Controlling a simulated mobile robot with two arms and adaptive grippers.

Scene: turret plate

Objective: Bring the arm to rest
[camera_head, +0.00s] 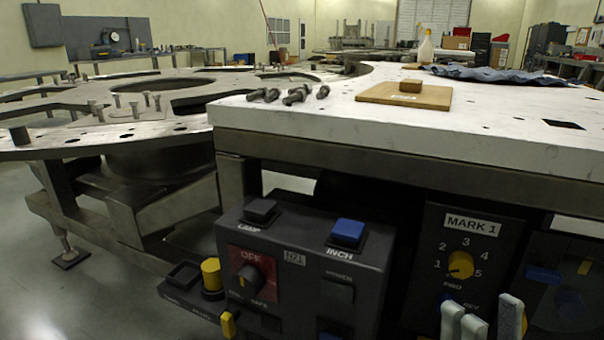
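My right gripper (484,316) shows at the bottom edge, right of centre, as pale grey fingertips pointing up. A gap shows between the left fingertips and the right one, and I see nothing held in it. The rest of this gripper and its arm are below the frame. It stands in front of the dark panel marked MARK 1 (472,222); whether it touches the panel I cannot tell. My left gripper and arm are not in view.
A dark control box (298,258) with a blue button hangs under the white-topped table (330,116). Several bolts (296,96), a wooden board (420,98) with a brown block, and a blue cloth (500,76) lie on top. A large turret plate (125,132) stands left.

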